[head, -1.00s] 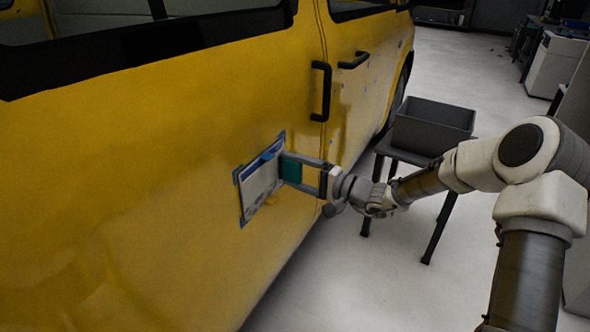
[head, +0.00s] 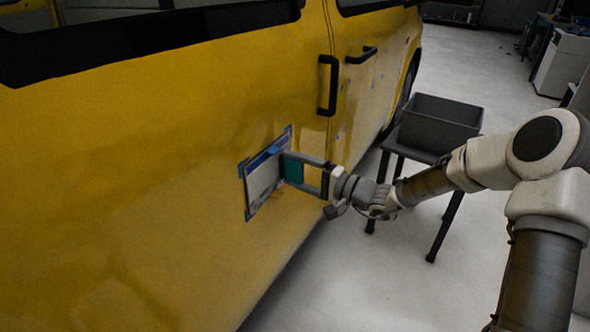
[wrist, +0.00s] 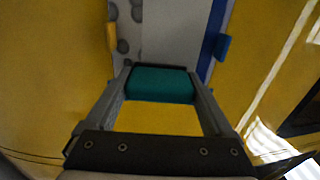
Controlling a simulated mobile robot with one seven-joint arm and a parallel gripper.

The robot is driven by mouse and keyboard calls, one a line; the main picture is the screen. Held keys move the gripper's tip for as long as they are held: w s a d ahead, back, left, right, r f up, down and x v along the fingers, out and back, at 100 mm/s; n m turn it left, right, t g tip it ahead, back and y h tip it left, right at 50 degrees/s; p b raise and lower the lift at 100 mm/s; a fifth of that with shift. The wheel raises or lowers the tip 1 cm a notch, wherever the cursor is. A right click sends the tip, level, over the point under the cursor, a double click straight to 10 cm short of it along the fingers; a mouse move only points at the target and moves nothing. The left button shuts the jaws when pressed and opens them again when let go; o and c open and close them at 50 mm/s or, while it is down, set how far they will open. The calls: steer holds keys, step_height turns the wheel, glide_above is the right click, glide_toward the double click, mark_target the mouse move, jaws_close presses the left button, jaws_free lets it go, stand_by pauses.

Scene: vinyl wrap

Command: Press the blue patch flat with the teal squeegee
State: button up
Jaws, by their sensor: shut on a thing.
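My gripper (head: 289,169) is shut on the teal squeegee (head: 294,171), which lies between its two fingers. The wrist view also shows the squeegee (wrist: 160,84), its dark front edge at the near end of the patch. The patch (head: 262,186) is on the yellow van's side: a pale grey sheet with a dark blue band and small blue tabs at its edges. In the wrist view the patch (wrist: 175,35) has several dark round spots on its left part and the blue band on its right. I cannot tell whether the squeegee's edge touches it.
The yellow van (head: 150,200) fills the left, with a black door handle (head: 327,85) above right of the patch. A grey bin (head: 438,122) stands on a dark table (head: 410,152) behind my arm. The pale floor (head: 400,290) in front is clear.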

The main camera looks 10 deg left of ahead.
mark_target(259, 185)
steer(key=shift+s+a+b, duration=0.15)
steer(key=shift+s+a, duration=0.1)
steer(key=shift+s, duration=0.25)
steer(key=shift+s+a+b, duration=0.15)
steer(key=shift+s+a, duration=0.1)
steer(key=shift+s, duration=0.25)
steer(key=shift+s, duration=0.1)
steer(key=shift+s+a+b, duration=0.35)
steer(key=shift+s, duration=0.6)
steer(key=shift+a, duration=0.1)
steer(key=shift+s+a, duration=0.2)
steer(key=shift+s, duration=0.35)
steer(key=shift+s+a, duration=0.2)
steer(key=shift+s, duration=0.3)
steer(key=shift+s+a, duration=0.2)
steer(key=shift+s, duration=0.3)
steer(key=shift+s+a, duration=0.2)
steer(key=shift+s, duration=0.3)
steer(key=shift+s, duration=0.1)
